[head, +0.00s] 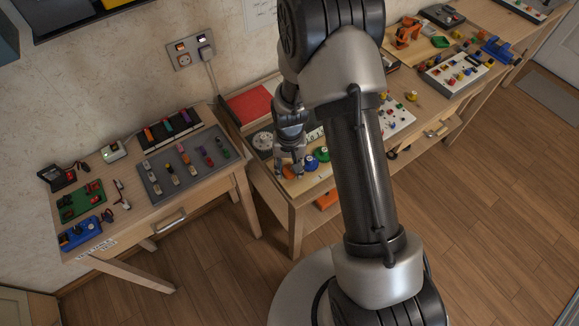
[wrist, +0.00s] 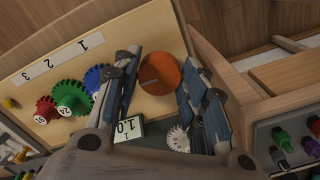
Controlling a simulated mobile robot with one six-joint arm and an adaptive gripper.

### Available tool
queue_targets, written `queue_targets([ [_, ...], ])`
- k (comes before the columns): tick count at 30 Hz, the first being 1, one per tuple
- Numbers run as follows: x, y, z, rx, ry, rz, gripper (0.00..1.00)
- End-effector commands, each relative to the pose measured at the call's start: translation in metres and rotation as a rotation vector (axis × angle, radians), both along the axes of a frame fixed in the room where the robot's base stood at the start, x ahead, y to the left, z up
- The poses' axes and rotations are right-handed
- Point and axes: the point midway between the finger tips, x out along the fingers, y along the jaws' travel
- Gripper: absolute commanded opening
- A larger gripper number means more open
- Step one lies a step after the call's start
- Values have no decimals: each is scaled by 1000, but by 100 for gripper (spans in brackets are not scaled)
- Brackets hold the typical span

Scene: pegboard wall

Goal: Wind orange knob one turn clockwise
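The orange knob (wrist: 159,74) is a round disc on a pale wooden board, with a thin line visible across its face. In the wrist view my gripper (wrist: 160,66) has one finger on each side of it, with the tips close to its edges. The fingers stand apart with nothing else between them; whether the tips touch the knob is hard to tell. In the head view my gripper (head: 291,160) points down over the board, and the orange knob (head: 289,173) shows partly behind the fingers.
Blue (wrist: 97,77), green (wrist: 72,97) and red (wrist: 46,109) toothed knobs stand in a row beside the orange one. A white gear (wrist: 178,138) and a small label block (wrist: 128,129) lie near the fingers. A grey panel with coloured sliders (head: 187,163) is on the left table.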

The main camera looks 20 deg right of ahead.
Motion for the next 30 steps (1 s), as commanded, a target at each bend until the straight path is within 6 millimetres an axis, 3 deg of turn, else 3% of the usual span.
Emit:
queue_targets([
  [9, 0, 0, 0, 0, 0, 1, 59],
  [20, 0, 0, 4, 0, -1, 1, 59],
  [23, 1, 0, 17, 0, -4, 1, 59],
  [30, 2, 0, 68, 0, -6, 1, 59],
])
